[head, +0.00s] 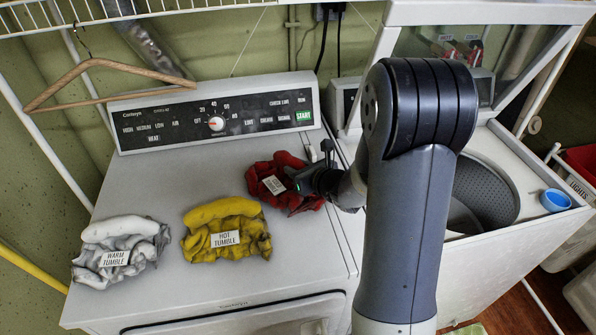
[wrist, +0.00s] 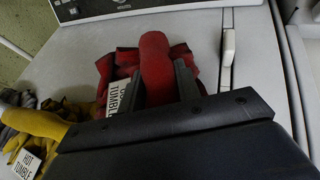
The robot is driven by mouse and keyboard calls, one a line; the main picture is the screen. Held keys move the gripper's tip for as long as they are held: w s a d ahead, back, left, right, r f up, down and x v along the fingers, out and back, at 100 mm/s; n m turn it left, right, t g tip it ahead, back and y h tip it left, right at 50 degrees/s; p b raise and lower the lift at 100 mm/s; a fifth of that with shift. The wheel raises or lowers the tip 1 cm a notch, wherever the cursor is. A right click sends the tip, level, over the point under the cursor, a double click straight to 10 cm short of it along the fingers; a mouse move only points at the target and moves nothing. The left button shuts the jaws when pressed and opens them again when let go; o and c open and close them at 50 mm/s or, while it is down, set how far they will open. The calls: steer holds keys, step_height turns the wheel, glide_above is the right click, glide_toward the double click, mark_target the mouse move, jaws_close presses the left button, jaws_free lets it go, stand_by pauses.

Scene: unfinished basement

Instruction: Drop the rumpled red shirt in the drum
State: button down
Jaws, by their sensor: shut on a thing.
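The rumpled red shirt (head: 277,180) lies on the right side of the dryer top, with a white label on it that reads partly "TUMBLE" in the wrist view. My gripper (head: 306,180) reaches in from the right and is shut on the shirt. In the wrist view the two fingers of my gripper (wrist: 160,85) pinch a raised red roll of the shirt (wrist: 155,55). The shirt looks to be at the dryer surface; I cannot tell if it is lifted. The perforated drum (head: 487,190) shows in the open washer at right, partly hidden behind my arm.
A yellow garment (head: 226,240) labelled "HOT TUMBLE" and a white-grey one (head: 128,235) labelled "WARM TUMBLE" lie left on the dryer top (head: 160,190). A blue cup (head: 555,200) sits on the washer's right rim. The washer lid (head: 530,45) stands open. A wooden hanger (head: 90,75) hangs at left.

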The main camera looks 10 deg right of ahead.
steer(key=shift+f, duration=0.5)
steer(key=shift+f, duration=0.15)
steer(key=c, duration=1)
jaws_free()
steer(key=shift+c, duration=0.2)
